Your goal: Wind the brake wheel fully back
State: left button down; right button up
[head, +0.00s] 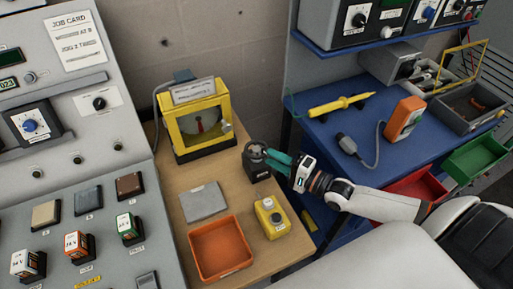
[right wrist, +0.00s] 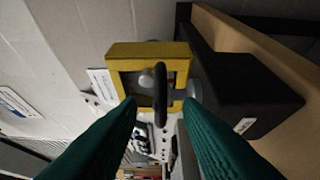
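The brake wheel (head: 254,152) is a dark ring on a small black block (head: 258,174) on the wooden bench, right of the yellow-framed case. In the right wrist view the wheel (right wrist: 161,95) is seen edge-on, with the black block (right wrist: 245,85) to its right. My right gripper (head: 269,158) reaches in from the right with its teal fingers at the wheel. In the right wrist view its fingers (right wrist: 160,105) are apart, one on each side of the rim, with a visible gap on both sides. My left gripper is in neither view.
The yellow-framed case (head: 195,150) stands behind left of the wheel. A grey plate (head: 203,201), an orange tray (head: 222,270) and a yellow button box (head: 271,217) lie on the near bench. A grey control panel (head: 75,150) is at left, a blue workbench (head: 330,130) at right.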

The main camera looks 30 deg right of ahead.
aim_at(256, 148)
jog(key=x, duration=0.6)
jog(key=shift+w+a+p, duration=0.15)
jog(key=shift+w+p, duration=0.2)
jog(key=shift+c, duration=0.5)
grip_shut()
